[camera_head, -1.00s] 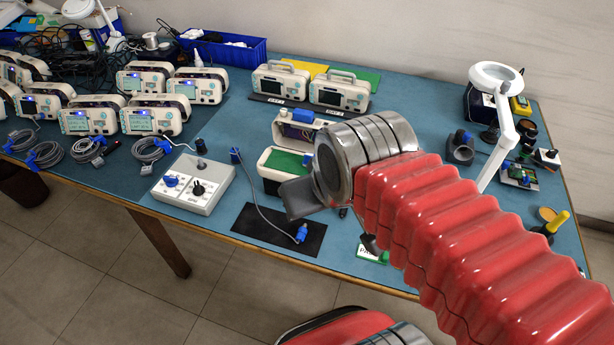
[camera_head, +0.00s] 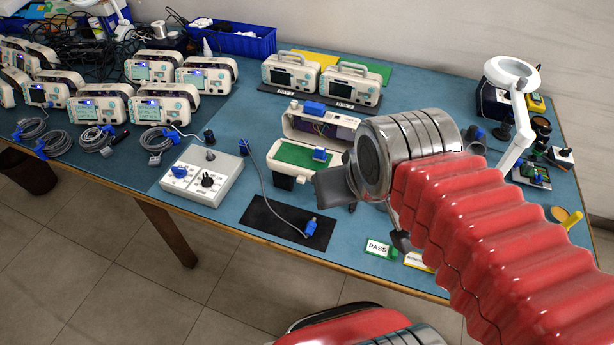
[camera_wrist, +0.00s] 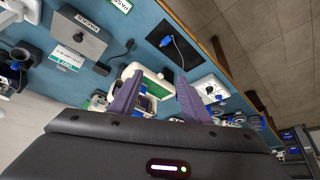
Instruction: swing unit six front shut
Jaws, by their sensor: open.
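The opened unit (camera_head: 287,128), taken as unit six though I read no number on it, stands mid-table with its cream body at the back. Its front (camera_head: 275,168) is folded down toward the table's front edge, showing a green board and a blue part. My gripper (camera_head: 332,187) is just right of the lowered front, its dark finger partly over the unit's right side in the head view. In the wrist view, the open jaws (camera_wrist: 156,92) have the unit (camera_wrist: 137,73) in the space between and beyond them. I cannot tell whether they touch it.
A grey control box (camera_head: 203,178) and a black mat (camera_head: 287,222) with a blue-plugged cable lie left and in front. Two closed units (camera_head: 350,86) stand behind. A magnifier lamp (camera_head: 513,75) is at right. A PASS card (camera_head: 380,248) lies near the front edge.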

